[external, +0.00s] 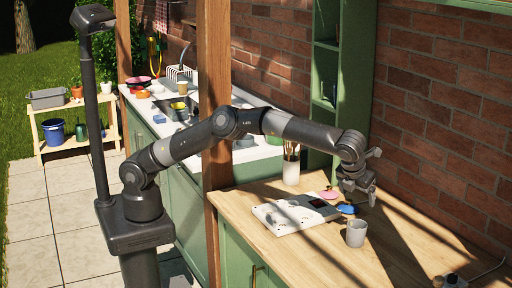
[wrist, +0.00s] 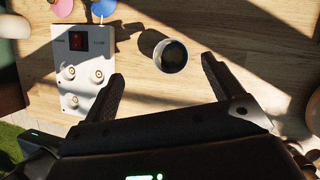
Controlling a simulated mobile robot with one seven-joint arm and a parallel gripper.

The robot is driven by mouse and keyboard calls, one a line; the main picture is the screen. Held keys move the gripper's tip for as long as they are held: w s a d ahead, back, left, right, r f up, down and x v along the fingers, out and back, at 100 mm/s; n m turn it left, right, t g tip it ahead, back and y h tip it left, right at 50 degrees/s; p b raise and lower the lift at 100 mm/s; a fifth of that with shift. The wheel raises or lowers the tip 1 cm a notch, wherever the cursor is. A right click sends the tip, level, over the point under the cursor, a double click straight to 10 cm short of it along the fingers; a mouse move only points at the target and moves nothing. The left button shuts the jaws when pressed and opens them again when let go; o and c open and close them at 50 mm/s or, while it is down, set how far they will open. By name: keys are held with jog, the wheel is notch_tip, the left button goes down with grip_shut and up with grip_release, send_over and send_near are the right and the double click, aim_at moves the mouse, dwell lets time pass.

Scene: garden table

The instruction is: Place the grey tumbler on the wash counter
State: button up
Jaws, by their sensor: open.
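The grey tumbler (external: 356,233) stands upright on the wooden table (external: 400,262) in the external view. In the wrist view the tumbler (wrist: 170,56) is seen from above, ahead of my fingertips and between their lines. My gripper (external: 358,196) is open and empty, above the table near the tumbler; it also shows in the wrist view (wrist: 162,72). The white wash counter (external: 262,158) with its sink is at the back left in the external view, partly hidden by my arm and the wooden post.
A white panel device (external: 296,214) with knobs lies left of the tumbler. A blue item (external: 346,208), a pink item (external: 330,193) and a white holder (external: 291,172) stand near it. A wooden post (external: 214,120) rises between table and counter. Bowls and a dish rack crowd the counter's far end.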

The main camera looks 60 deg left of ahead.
aim_at(365, 226)
jog(key=s+a+m+t+h, duration=0.2)
jog(key=s+m+t+h, duration=0.45)
jog(key=t, duration=0.65)
jog(key=shift+n, duration=0.35)
notch_tip(365, 226, down, 13)
jog(key=shift+f, duration=0.1)
jog(key=x, duration=1)
jog(key=shift+w+a+f, duration=0.1)
jog(key=shift+w+f, duration=0.2)
jog(key=shift+w, duration=0.1)
jog(key=shift+c, duration=0.2)
